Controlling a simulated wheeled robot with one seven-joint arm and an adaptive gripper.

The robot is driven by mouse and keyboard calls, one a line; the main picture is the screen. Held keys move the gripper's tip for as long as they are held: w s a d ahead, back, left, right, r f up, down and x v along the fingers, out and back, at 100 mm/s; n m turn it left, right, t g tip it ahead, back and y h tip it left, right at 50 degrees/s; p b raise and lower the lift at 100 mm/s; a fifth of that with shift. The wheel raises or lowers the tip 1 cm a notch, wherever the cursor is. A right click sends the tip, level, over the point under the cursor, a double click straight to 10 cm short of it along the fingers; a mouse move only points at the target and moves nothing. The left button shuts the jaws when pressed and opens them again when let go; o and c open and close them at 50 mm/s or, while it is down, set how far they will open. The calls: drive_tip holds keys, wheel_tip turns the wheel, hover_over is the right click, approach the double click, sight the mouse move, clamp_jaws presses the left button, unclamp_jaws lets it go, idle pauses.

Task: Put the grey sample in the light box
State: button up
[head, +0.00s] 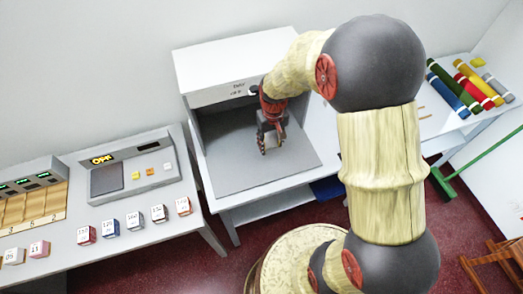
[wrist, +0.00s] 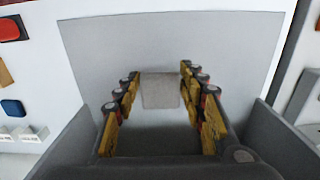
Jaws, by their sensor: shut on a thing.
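The light box (head: 222,150) is a white, open-fronted box with a grey floor, standing on a white table in the middle of the head view. My gripper (head: 272,146) is inside its opening, over the grey floor. In the wrist view my gripper (wrist: 158,92) has its two yellow-and-black fingers on either side of a pale grey square, the grey sample (wrist: 160,92), and is shut on it. A plain grey panel lies behind the sample. I cannot tell whether the sample touches the floor. In the head view the fingers largely hide it.
A counter at left holds a grey device (head: 135,168) with a lit display and several small labelled blocks (head: 158,213) along its front. Coloured rolls (head: 466,80) lie on the right table. A green-handled broom (head: 485,152) leans at right. The box's side walls and top surround my gripper.

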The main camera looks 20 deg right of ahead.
drive_tip(key=f, duration=0.1)
drive_tip(key=w+a+f, duration=0.2)
drive_tip(key=f, duration=0.1)
drive_tip(key=shift+w+a, duration=0.1)
drive_tip(key=shift+w, duration=0.1)
drive_tip(key=shift+w+a+f+b, duration=0.15)
drive_tip(key=shift+f+b, duration=0.35)
drive_tip(key=shift+f, duration=1.35)
drive_tip(key=shift+f, duration=0.4)
drive_tip(key=shift+f+b, duration=0.2)
drive_tip(key=shift+b, duration=0.15)
drive_tip(key=o, duration=0.8)
drive_tip(key=shift+r, duration=0.1)
